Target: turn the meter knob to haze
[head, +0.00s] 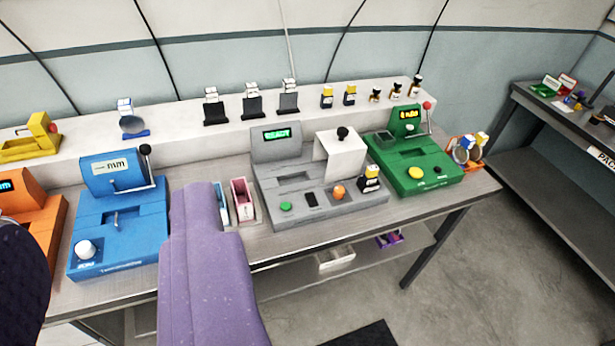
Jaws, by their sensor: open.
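No knob label reading haze is legible. The green meter (412,165) stands at the right end of the bench, with a small lit display (409,114), a yellow round control (416,172) and a small dark control (442,171) on its front. The grey meter (300,178) in the middle has a lit green display, a green button (286,206), a black switch (311,199) and an orange round knob (338,192). The blue meter (117,225) at left has a white knob (85,249). My gripper's fingers are not visible; my purple arm crosses the lower middle.
An orange device (30,225) stands at the far left. Pink (241,193) and light-blue holders stand between the blue and grey meters. Black-based holders and small bottles (349,95) line the back ledge (180,125).

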